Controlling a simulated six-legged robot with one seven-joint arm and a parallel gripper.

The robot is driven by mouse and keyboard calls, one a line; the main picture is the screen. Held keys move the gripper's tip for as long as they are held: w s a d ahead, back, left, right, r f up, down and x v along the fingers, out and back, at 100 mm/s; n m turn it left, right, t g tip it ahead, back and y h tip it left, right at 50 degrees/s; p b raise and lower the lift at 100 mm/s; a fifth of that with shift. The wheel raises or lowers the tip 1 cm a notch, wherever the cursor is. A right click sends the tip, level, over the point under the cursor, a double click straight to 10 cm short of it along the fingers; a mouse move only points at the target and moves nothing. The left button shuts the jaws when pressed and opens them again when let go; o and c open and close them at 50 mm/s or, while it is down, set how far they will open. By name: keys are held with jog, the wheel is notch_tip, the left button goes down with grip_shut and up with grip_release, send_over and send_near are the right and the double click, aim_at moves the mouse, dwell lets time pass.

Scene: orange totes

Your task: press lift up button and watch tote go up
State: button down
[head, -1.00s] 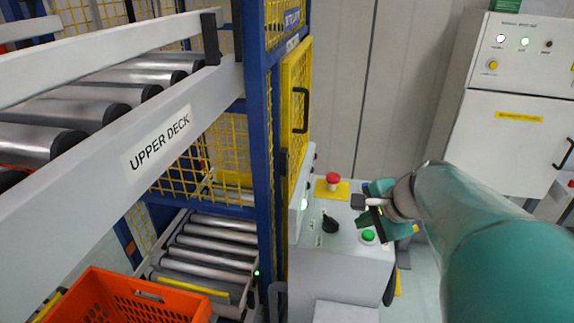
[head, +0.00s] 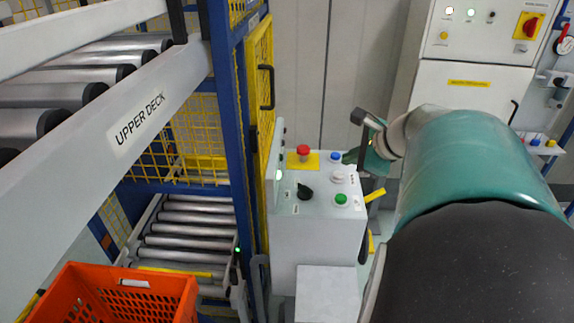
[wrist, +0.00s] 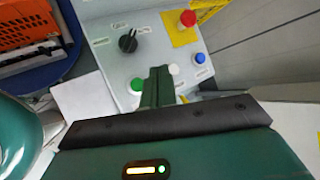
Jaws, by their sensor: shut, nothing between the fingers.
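The orange tote (head: 112,308) stands low at the front left, beside the lower rollers (head: 188,240); part of it also shows in the wrist view (wrist: 28,22). The grey control box (head: 312,235) carries a green button (head: 341,199), a white button (head: 338,177), a blue button (head: 336,156), a red mushroom button (head: 304,151) and a black knob (head: 304,192). The labels are too small to read. My gripper (head: 358,148) is shut and empty, at the box's right back side. In the wrist view its fingers (wrist: 158,78) overlap the panel between the green and white buttons.
The upper deck rail (head: 100,135) and rollers fill the left. A blue post (head: 228,130) and yellow mesh gate (head: 261,100) stand left of the box. A white cabinet (head: 465,110) stands behind on the right.

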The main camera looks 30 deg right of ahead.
aim_at(345, 199)
jog(key=shift+f, duration=4.4)
jog(key=shift+f, duration=0.1)
jog(key=shift+f, duration=0.3)
